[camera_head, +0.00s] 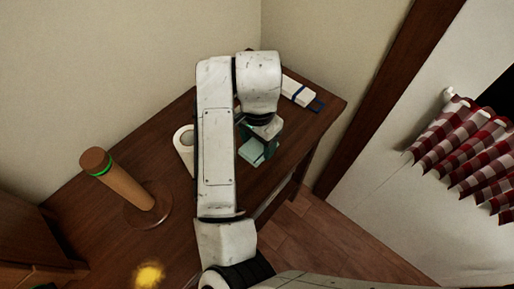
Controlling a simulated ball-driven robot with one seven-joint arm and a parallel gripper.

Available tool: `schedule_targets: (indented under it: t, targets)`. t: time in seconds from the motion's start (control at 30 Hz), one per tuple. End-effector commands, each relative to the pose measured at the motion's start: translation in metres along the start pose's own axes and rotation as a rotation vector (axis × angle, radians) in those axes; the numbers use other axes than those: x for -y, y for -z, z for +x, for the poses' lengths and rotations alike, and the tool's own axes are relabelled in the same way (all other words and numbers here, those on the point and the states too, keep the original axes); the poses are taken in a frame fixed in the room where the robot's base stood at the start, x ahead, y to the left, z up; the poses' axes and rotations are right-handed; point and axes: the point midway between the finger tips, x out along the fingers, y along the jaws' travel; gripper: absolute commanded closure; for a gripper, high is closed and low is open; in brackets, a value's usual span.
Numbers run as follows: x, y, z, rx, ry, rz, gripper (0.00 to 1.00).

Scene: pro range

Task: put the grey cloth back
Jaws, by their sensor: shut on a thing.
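My gripper (264,140) points down over the right part of the dark wooden table (270,178), partly hidden by my own wrist. It is shut on a small pale grey-green piece, which looks like the grey cloth (252,157). The cloth shows just below and left of the jaws, low over the table. I cannot tell whether it touches the tabletop. Much of it is hidden by the gripper and arm.
A white block with blue bands (298,92) lies at the back right. A white holed piece (183,142) is left of my arm. A tilted-looking wooden cylinder with a green ring (120,185) stands left on a round base (147,213). A checked curtain (465,140) hangs right.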

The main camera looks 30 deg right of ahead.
Motion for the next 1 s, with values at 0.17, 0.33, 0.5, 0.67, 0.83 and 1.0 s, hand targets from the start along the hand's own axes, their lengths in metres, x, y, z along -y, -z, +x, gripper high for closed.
schedule_targets:
  t: [0.17,0.33,0.5,0.67,0.83,1.0]
  targets:
    - [0.004,0.003,0.015,-0.001,-0.004,-0.001,0.61]
    - [0.004,0.002,0.034,0.001,-0.003,-0.001,0.61]
    - [0.004,0.002,0.037,0.001,0.0,0.0,0.61]
    - [0.004,0.002,0.037,0.001,0.0,0.0,0.25]
    - [0.004,0.002,0.036,0.001,-0.001,0.0,0.12]
    - [0.004,0.002,0.036,0.001,-0.001,0.0,0.12]
